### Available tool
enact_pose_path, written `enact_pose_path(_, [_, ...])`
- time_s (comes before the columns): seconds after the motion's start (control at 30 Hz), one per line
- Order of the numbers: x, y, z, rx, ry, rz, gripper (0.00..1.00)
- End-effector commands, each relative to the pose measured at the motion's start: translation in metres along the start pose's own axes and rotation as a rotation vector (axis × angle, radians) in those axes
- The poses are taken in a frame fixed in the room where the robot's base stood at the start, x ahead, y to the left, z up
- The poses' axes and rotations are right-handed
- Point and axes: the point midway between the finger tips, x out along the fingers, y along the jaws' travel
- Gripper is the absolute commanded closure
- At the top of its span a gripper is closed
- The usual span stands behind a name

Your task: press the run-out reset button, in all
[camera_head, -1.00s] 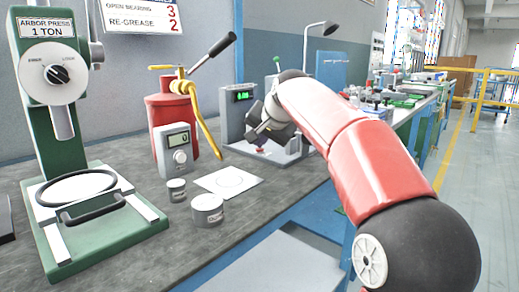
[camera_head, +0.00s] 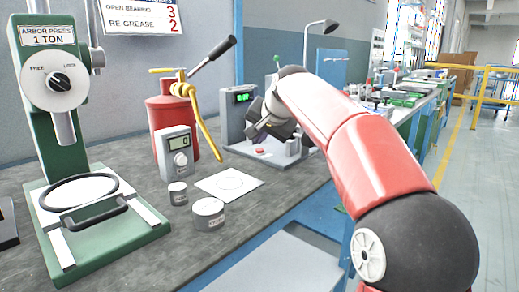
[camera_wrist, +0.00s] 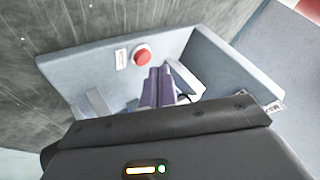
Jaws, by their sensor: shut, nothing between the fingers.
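The run-out reset button is a red round button in a pale collar (camera_wrist: 143,54) on the grey run-out fixture (camera_wrist: 85,65), beside a small white label. In the head view the button (camera_head: 260,151) shows on the base of the fixture (camera_head: 232,124), which has a green display. My gripper (camera_wrist: 158,72) is shut and empty. In the wrist view its fingertips lie just below the button in the picture; I cannot tell how far above the fixture they are. In the head view my gripper (camera_head: 252,133) is over the fixture, beside the button and apart from it.
A red grease pump (camera_head: 170,112) with a yellow hose, a grey meter (camera_head: 174,150), two small tins (camera_head: 208,214) and a white sheet (camera_head: 228,183) stand left of the fixture. A green arbor press (camera_head: 105,250) is at the far left. Bare bench lies between.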

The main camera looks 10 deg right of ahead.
Motion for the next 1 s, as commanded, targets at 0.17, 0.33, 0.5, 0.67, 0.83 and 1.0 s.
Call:
enact_pose_path(0.17, [-0.012, -0.009, -0.009, 0.0, 0.001, 0.0, 1.0])
enact_pose_path(0.33, [-0.024, -0.018, -0.018, 0.0, 0.0, 0.0, 1.0])
enact_pose_path(0.5, [-0.035, -0.025, -0.025, 0.0, 0.0, 0.0, 1.0])
enact_pose_path(0.67, [-0.035, -0.025, -0.025, 0.0, 0.0, 0.0, 1.0])
enact_pose_path(0.83, [-0.034, -0.025, -0.025, 0.0, 0.0, 0.0, 1.0])
enact_pose_path(1.0, [-0.034, -0.025, -0.025, 0.0, 0.0, 0.0, 1.0])
